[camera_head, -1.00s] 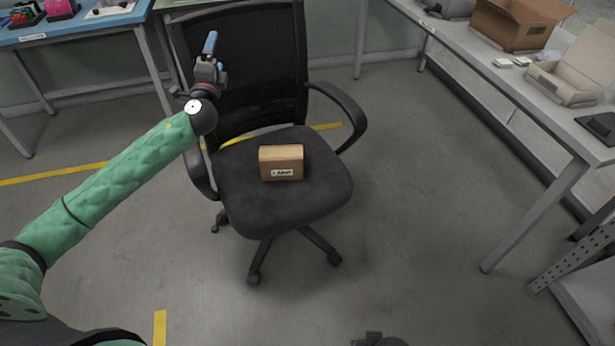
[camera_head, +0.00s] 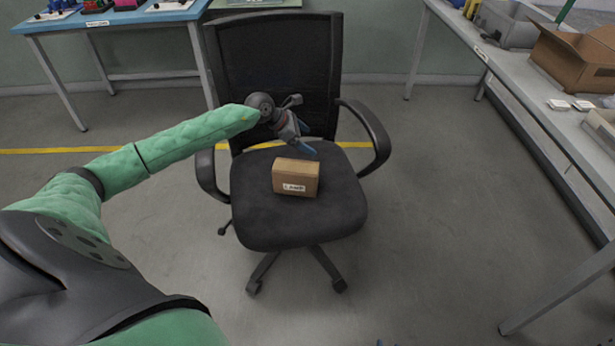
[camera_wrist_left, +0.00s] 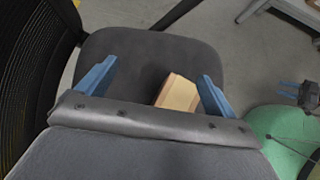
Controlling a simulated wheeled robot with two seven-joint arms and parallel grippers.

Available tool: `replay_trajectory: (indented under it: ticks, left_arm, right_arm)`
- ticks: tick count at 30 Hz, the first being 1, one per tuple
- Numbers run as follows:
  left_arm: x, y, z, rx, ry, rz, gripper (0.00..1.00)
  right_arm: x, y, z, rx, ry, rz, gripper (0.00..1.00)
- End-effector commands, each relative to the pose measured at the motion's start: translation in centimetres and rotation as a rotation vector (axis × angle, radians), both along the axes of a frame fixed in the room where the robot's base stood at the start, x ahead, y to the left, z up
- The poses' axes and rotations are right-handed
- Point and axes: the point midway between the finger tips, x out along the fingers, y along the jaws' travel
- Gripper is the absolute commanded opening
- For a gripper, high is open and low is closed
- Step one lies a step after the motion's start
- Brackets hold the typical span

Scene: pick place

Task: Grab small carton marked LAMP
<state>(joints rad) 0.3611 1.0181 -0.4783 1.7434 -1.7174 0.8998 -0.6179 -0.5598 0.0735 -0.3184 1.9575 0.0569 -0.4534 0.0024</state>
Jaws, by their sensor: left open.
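A small brown carton (camera_head: 296,177) sits on the black chair's seat (camera_head: 262,215). Its front has a white label whose small print I cannot read with certainty. My left gripper (camera_head: 305,138) is above the back of the seat, just behind and above the carton, pointing down toward it. In the left wrist view its two blue fingers (camera_wrist_left: 155,88) are apart and empty, with the carton (camera_wrist_left: 178,93) showing between them, nearer the right finger. A dark pronged part at that view's right edge looks like my right gripper (camera_wrist_left: 298,93); its state is unclear.
The chair has a tall mesh backrest (camera_head: 275,65) and armrests on both sides, the right armrest (camera_head: 372,135) being clear of my arm. A blue table (camera_head: 120,20) stands at back left. A grey table (camera_head: 510,85) with an open cardboard box (camera_head: 575,55) stands right.

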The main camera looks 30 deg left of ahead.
Motion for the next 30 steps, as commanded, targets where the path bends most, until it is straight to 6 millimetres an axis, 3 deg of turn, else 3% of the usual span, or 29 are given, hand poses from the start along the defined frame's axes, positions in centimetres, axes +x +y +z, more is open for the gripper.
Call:
replay_trajectory:
  ticks: [6, 12, 30]
  left_arm:
    - [-4.3, 2.4, -3.4, 0.238, 0.179, -0.183, 0.93]
    - [-6.5, 3.1, -4.2, 0.307, 0.254, -0.300, 0.93]
    - [-5.6, 1.2, -8.4, 0.308, 0.239, -0.315, 0.93]
  right_arm:
    - [1.4, 0.1, 2.2, 0.044, -0.132, -0.024, 0.36]
    - [2.0, 0.1, 3.2, 0.062, -0.190, -0.035, 0.36]
    - [2.8, 0.1, 4.7, 0.072, -0.235, -0.038, 0.36]
